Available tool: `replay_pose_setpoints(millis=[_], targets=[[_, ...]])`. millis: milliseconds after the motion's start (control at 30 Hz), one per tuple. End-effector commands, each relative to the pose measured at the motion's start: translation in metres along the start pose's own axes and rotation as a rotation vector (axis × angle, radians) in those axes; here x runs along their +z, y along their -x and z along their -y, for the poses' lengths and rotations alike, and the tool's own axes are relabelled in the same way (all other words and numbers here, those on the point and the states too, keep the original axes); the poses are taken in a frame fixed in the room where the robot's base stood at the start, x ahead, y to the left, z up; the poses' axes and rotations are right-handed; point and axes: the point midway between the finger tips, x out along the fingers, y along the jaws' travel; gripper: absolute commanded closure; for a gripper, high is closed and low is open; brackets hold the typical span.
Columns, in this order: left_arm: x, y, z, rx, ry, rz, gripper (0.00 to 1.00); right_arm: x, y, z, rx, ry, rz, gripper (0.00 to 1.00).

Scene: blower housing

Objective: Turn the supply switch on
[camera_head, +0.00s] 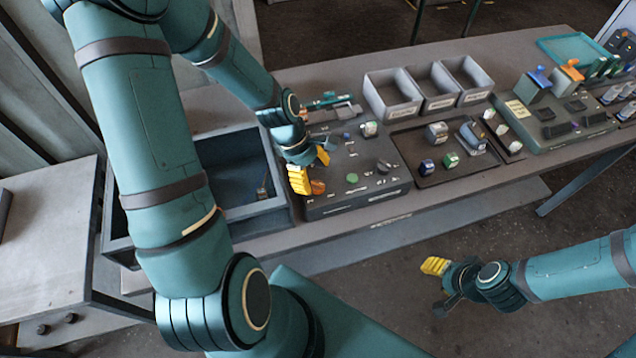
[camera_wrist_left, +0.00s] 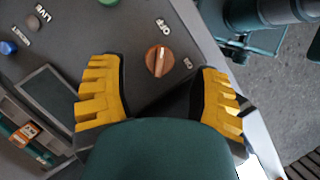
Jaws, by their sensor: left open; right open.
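The supply switch is an orange rotary knob (camera_wrist_left: 158,61) with a pale pointer line, on a dark grey panel box (camera_head: 345,207). In the left wrist view, small white labels stand beside it; one appears to read OFF. In the head view the knob (camera_head: 318,187) shows just right of the near yellow finger. My left gripper (camera_head: 311,168) is open above the panel's left end. In the left wrist view its yellow fingers (camera_wrist_left: 161,82) stand apart on either side of the knob, with no visible contact. My right gripper (camera_head: 436,267) is open and empty, away from the bench.
The panel also carries a green button (camera_head: 352,178) and several other controls. A dark open bin (camera_head: 235,208) stands left of it. Behind are grey trays (camera_head: 392,95); to the right is a dark tray (camera_head: 440,180) with several small parts. The floor in front is clear.

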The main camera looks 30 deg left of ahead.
Motion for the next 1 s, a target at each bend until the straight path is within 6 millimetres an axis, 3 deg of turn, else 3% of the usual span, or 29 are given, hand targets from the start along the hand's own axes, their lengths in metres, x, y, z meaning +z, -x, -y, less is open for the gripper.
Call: replay_pose_setpoints(millis=[233,633,800,833,1000], targets=[[0.0,-0.029,0.0,-0.001,0.0,0.001,0.37,0.0,-0.002,-0.001,0.0,0.0,0.0,0.53],[0.0,-0.035,0.0,0.0,0.0,0.0,0.35,0.0,-0.002,-0.001,0.0,0.0,0.0,0.53],[0.0,-0.035,0.0,0.0,0.0,0.0,0.95,0.0,-0.002,-0.001,0.0,0.0,0.0,0.53],[0.0,-0.035,0.0,0.001,0.0,0.0,1.0,0.0,-0.002,-0.001,0.0,0.0,0.0,0.53],[0.0,-0.035,0.0,0.0,0.0,0.0,1.0,0.0,-0.002,-0.001,0.0,0.0,0.0,0.53]])
